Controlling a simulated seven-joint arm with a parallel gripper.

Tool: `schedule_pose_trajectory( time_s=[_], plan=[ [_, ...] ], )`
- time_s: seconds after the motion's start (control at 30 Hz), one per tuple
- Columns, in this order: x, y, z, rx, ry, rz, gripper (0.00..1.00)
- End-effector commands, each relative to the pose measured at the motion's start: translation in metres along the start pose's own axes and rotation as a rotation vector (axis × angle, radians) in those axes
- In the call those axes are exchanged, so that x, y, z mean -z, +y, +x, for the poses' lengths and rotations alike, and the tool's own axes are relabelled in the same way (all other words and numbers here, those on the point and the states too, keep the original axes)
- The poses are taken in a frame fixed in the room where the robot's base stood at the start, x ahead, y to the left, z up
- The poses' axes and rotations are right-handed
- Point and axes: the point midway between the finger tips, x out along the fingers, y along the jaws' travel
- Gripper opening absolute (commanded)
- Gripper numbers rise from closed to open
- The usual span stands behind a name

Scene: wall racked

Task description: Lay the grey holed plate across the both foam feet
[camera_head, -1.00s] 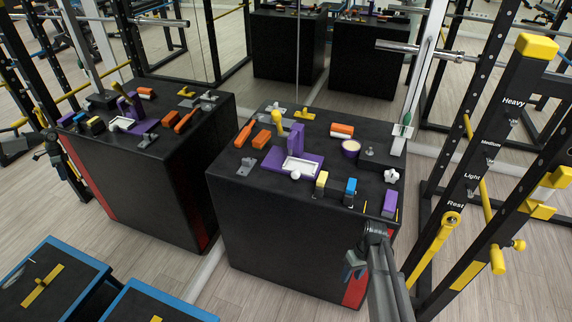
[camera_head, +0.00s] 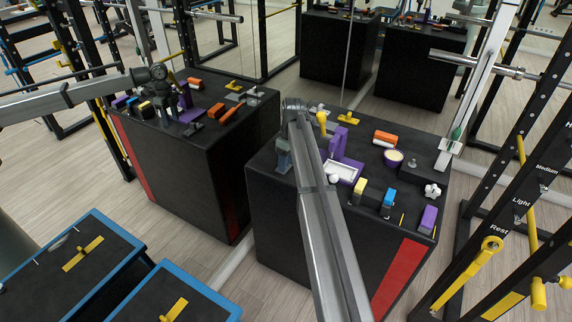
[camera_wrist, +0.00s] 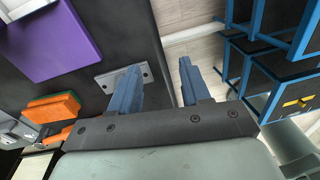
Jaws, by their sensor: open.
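The grey holed plate (camera_wrist: 146,76) lies flat near the edge of the black box top in the wrist view, partly covered by one finger. My gripper (camera_wrist: 160,78) is open and empty. One finger is over the plate, the other is out past the box edge with floor behind it. In the head view my gripper (camera_head: 284,160) is at the box's left edge and hides the plate. I cannot tell which pieces are the foam feet.
On the black box (camera_head: 290,215) stand a purple stand (camera_head: 338,143), a white tray (camera_head: 342,171), yellow (camera_head: 360,188), blue (camera_head: 389,199) and purple (camera_head: 429,216) blocks, and a cup (camera_head: 393,157). The left box appears to be a mirror reflection. A rack (camera_head: 520,180) stands right.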

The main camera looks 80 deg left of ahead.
Motion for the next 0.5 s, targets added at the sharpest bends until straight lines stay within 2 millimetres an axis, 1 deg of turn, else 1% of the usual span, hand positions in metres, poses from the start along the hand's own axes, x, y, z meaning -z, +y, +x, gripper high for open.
schedule_pose_trajectory(
  time_s=[0.03,0.1,0.2,0.3,0.37,0.43,0.5],
  plan=[
    [0.019,0.020,-0.018,-0.019,-0.009,-0.019,0.47],
    [0.031,0.034,-0.037,-0.039,-0.025,-0.039,0.47],
    [0.044,0.049,-0.060,-0.062,-0.042,-0.062,0.47],
    [0.051,0.058,-0.074,-0.076,-0.053,-0.076,0.47],
    [0.053,0.061,-0.079,-0.081,-0.058,-0.081,0.47],
    [0.054,0.063,-0.081,-0.084,-0.061,-0.084,0.47],
    [0.054,0.063,-0.078,-0.085,-0.062,-0.085,0.47]
  ],
)
